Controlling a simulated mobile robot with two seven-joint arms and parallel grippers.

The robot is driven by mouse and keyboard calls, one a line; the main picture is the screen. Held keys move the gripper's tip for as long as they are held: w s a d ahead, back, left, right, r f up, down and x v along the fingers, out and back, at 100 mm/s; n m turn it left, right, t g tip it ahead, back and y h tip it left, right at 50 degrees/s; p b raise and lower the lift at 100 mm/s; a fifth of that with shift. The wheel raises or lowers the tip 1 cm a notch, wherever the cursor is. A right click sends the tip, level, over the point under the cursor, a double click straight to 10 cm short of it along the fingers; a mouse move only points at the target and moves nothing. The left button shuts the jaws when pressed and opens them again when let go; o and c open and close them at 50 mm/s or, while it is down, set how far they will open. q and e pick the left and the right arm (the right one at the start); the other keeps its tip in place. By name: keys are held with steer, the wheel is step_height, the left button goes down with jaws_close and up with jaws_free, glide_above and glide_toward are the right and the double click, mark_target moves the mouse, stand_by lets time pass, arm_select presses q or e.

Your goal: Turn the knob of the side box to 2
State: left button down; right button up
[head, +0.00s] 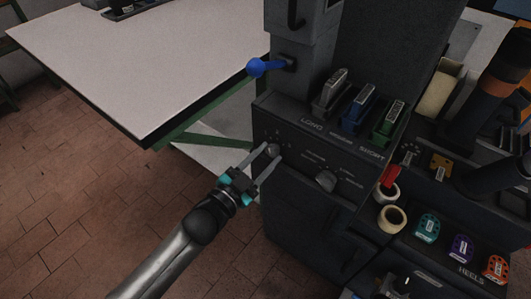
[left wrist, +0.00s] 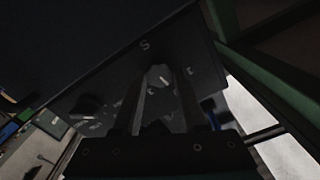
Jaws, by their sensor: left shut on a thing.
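The side box (head: 315,165) is a dark panel on the machine with two knobs. Its left knob (head: 273,150) sits among small marks, too small to read in the head view. My left gripper (head: 270,158) reaches in from the left and is shut on this knob. In the left wrist view the knob (left wrist: 158,76) shows between the two fingers, with a light pointer line and faint characters around it. I cannot tell for sure which mark it points to. The second knob (head: 326,180) stands to the right, untouched. My right gripper is not in view.
A blue ball lever (head: 257,67) sticks out above the box. Grey, blue and green-topped holders (head: 357,113) stand on its top. Tape rolls (head: 391,219) and coloured heel pieces (head: 460,247) lie at the right. A white table (head: 150,60) stands behind left.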

arm_select(q)
steer(key=shift+m, duration=1.1)
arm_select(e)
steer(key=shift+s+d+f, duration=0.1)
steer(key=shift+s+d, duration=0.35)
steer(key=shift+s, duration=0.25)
arm_select(q)
steer(key=shift+c, duration=2.3)
jaws_free()
steer(key=shift+p, duration=0.3)
steer(key=shift+s+a, duration=0.15)
steer(key=shift+s, duration=0.1)
steer(key=p+v, duration=0.3)
steer(key=v, duration=1.1)
steer(key=shift+s+a, duration=0.25)
steer(key=shift+s, duration=0.05)
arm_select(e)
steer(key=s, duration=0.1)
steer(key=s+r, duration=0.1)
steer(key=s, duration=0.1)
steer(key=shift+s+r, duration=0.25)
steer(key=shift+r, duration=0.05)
